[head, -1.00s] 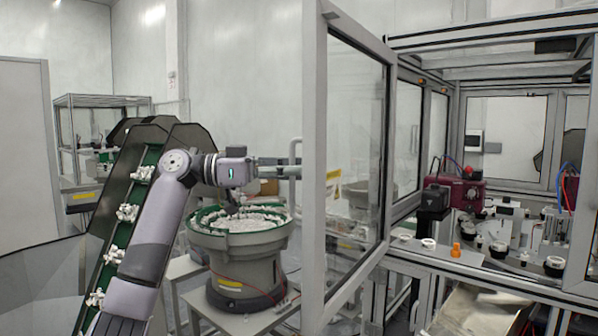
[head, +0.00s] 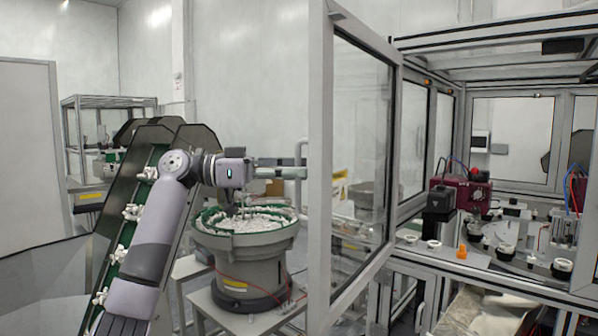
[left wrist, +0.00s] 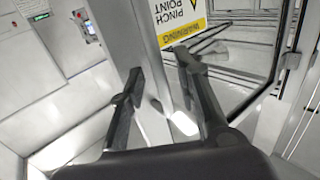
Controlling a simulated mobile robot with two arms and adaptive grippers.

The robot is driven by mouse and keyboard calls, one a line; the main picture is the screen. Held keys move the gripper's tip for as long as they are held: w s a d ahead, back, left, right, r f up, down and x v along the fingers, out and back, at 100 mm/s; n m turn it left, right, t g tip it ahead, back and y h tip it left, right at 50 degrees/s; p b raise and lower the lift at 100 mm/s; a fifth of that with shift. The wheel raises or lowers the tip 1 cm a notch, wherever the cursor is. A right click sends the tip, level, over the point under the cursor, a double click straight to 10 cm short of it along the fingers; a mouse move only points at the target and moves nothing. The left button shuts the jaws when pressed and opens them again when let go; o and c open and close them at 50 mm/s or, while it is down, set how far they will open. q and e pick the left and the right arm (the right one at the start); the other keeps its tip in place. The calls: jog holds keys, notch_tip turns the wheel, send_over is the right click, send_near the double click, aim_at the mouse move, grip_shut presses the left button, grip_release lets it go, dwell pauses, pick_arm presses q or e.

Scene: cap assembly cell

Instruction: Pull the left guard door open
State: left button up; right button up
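The left guard door (head: 320,190) is a grey-framed glass panel. It stands swung out from the machine enclosure, its free edge toward me. My left gripper (head: 298,173) reaches from the left to the door's free-edge post; its tips end at the post's left side in the head view. In the left wrist view, my left gripper (left wrist: 158,64) has its two fingers apart. The door post (left wrist: 122,35) and a yellow pinch-point warning label (left wrist: 182,22) show beyond them. My right gripper is out of view.
A bowl feeder (head: 245,265) full of white caps stands below my left arm. A green cleated conveyor (head: 115,245) rises at the left. Inside the enclosure (head: 500,45) are a maroon unit (head: 462,198) and several small fixtures.

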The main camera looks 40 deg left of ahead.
pick_arm(q)
jog(key=v, duration=1)
jog(key=shift+s+a, duration=0.25)
jog(key=shift+a, duration=0.05)
